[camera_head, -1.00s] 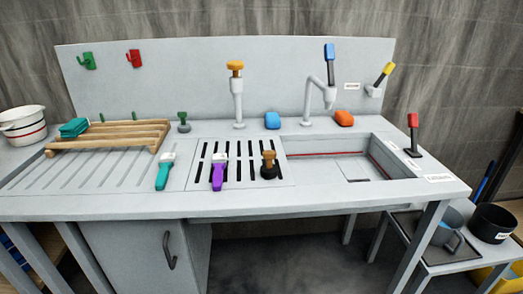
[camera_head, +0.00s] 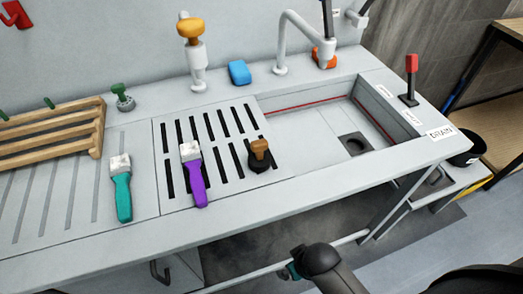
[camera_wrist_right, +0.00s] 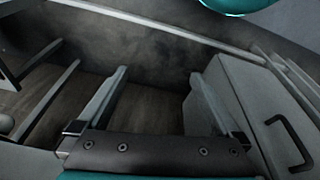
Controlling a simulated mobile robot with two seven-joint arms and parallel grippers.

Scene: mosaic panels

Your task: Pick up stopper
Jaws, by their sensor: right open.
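The stopper (camera_head: 259,155), dark with a brown knob, stands upright on the slotted drainboard just left of the sink basin. The round dark drain hole (camera_head: 355,143) is open in the basin floor. In the right wrist view my right gripper (camera_wrist_right: 158,74) is open with its fingers apart and nothing between them. That view looks below the counter, and the stopper is not in it. In the head view only a dark part of my right arm shows at the bottom, apart from the stopper. My left gripper is in neither view.
A purple-handled brush (camera_head: 194,180) lies left of the stopper and a teal-handled one (camera_head: 122,190) farther left. An orange-knobbed tap (camera_head: 192,50), a blue block (camera_head: 239,72) and a curved faucet (camera_head: 280,45) stand behind. The counter's front edge (camera_head: 240,215) lies between my arm and the stopper.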

